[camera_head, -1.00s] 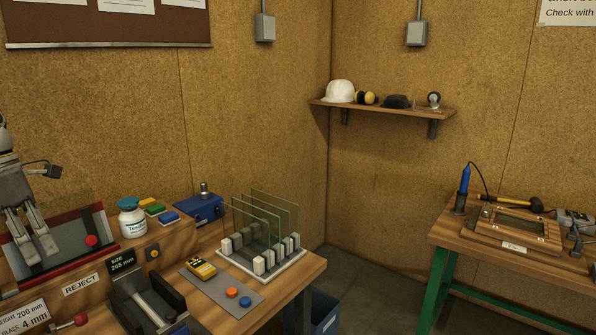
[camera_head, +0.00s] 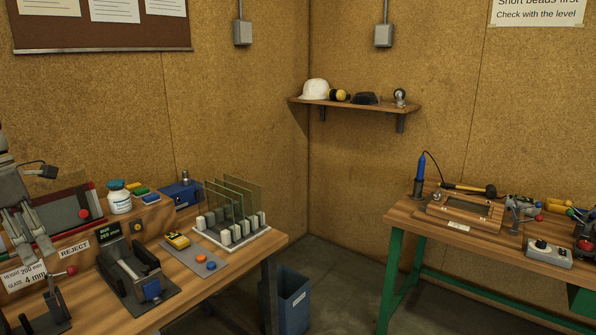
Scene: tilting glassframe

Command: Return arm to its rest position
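My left gripper (camera_head: 29,246) is at the left edge, pointing down in front of the red-edged tray (camera_head: 96,200). Its two fingers are spread apart, with nothing visible between them. Part of my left arm is cut off by the picture's edge. My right gripper is not in view.
A right bench (camera_head: 398,216) holds a wooden frame (camera_head: 432,215) and tools. Dark floor lies between, with a blue bin (camera_head: 292,305).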

